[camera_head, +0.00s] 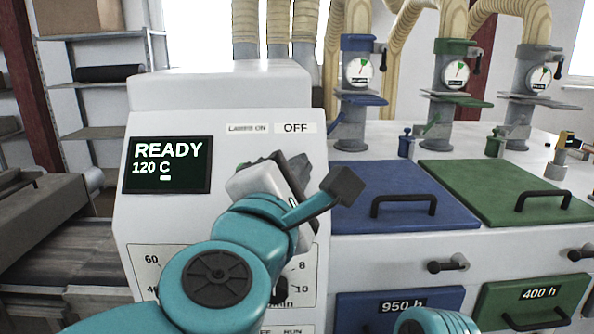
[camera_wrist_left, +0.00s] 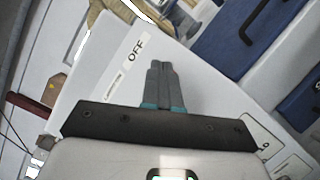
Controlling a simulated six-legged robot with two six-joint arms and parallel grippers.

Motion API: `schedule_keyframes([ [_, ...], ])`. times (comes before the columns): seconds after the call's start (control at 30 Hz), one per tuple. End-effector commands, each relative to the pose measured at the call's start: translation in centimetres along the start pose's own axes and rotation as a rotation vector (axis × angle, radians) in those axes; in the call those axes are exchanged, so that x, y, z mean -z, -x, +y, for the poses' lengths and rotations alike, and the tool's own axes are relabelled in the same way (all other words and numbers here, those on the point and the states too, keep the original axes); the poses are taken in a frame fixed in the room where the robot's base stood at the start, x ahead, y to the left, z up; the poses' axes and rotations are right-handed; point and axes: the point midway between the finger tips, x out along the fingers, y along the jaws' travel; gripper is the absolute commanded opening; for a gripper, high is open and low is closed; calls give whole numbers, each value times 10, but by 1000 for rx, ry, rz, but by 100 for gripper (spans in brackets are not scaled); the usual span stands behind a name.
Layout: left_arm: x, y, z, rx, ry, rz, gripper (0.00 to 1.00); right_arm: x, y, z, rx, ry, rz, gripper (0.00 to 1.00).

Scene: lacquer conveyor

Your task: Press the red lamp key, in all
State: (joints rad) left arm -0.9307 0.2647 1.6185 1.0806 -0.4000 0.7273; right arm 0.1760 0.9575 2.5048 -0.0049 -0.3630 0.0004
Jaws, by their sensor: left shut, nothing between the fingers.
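The white control cabinet (camera_head: 225,105) stands in front of me with a lit screen (camera_head: 167,164) reading READY, 120 C. Its LAMPS ON label (camera_head: 248,128) and OFF label (camera_head: 296,127) sit near the top of the panel; the OFF label also shows in the left wrist view (camera_wrist_left: 135,49). My left gripper (camera_head: 283,163) is shut and empty, in front of the panel below these labels. In the left wrist view its closed fingers (camera_wrist_left: 160,72) point at the panel. I see no red key; the gripper covers the panel area under the labels. Whether the fingertips touch the panel, I cannot tell.
To the right are a blue lid (camera_head: 390,180) and a green lid (camera_head: 500,185) with black handles, and gauges on pipes behind them. A grey conveyor (camera_head: 60,265) lies at the left. Dials on the lower panel are partly hidden by my left arm.

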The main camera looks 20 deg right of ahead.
Motion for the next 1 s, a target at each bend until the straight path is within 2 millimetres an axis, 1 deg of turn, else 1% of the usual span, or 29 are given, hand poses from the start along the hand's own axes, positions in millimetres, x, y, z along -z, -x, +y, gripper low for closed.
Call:
schedule_keyframes([
  [0.57,2,-2,-2,1,0,1,0,0,-2,0,0,0,0,50],
  [1.0,-8,11,8,1,-1,0,0,0,9,-3,0,0,0,50],
])
